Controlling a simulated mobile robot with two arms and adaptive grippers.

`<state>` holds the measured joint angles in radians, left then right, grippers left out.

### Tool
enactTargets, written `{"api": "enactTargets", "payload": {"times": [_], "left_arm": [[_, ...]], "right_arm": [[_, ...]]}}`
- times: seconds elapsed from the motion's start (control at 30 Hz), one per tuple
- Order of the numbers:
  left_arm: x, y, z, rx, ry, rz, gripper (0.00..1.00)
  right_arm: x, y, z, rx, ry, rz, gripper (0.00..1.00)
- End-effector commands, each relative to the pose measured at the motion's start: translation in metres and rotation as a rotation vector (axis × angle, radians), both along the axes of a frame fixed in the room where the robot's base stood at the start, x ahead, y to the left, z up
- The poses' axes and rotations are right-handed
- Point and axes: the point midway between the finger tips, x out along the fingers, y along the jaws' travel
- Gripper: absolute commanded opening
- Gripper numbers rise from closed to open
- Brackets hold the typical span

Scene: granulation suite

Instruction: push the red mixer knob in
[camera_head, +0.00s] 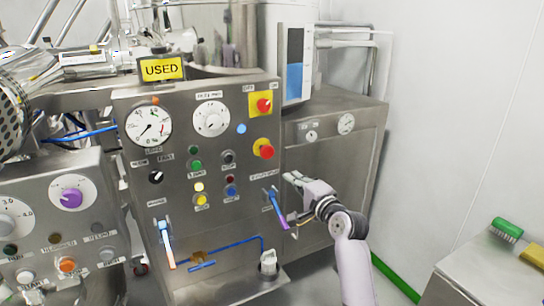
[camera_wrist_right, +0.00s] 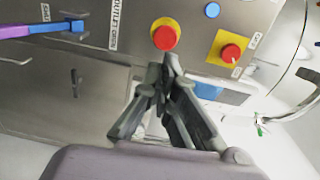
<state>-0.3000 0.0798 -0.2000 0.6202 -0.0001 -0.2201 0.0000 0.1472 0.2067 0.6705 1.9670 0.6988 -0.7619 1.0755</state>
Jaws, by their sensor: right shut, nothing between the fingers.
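Two red knobs are on the steel control panel (camera_head: 215,235). The upper knob (camera_head: 264,105) sits on a square yellow plate; the lower red knob (camera_head: 266,152) is a mushroom shape on a round yellow base. I cannot read which one is labelled as the mixer's. In the right wrist view, the round-based knob (camera_wrist_right: 164,38) is just beyond my fingertips and the square-plate knob (camera_wrist_right: 231,53) is to its right. My right gripper (camera_head: 292,178) is shut and empty, below and right of the lower knob. Whether the fingertips touch anything is unclear. My left gripper is not in view.
A blue-purple valve handle (camera_head: 276,208) sticks out just left of my right gripper. Gauges, small buttons and a yellow "USED" sign (camera_head: 162,69) are on or above the panel. A steel cabinet (camera_head: 340,140) stands behind on the right. Brushes lie on a bench at the lower right.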

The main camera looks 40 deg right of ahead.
Motion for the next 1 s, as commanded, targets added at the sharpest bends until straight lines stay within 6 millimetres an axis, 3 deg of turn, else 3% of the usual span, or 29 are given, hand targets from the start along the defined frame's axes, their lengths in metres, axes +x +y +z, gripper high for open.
{"api": "enactTargets", "payload": {"times": [0.1,0.53,1.0], "left_arm": [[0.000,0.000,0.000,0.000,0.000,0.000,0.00],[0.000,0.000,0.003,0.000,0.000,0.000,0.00],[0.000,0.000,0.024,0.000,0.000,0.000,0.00]], "right_arm": [[-0.004,-0.001,0.012,0.010,-0.026,-0.001,0.00],[0.003,-0.003,0.014,0.010,-0.026,-0.001,0.00],[0.082,-0.022,0.015,0.009,-0.025,-0.001,0.00]]}}
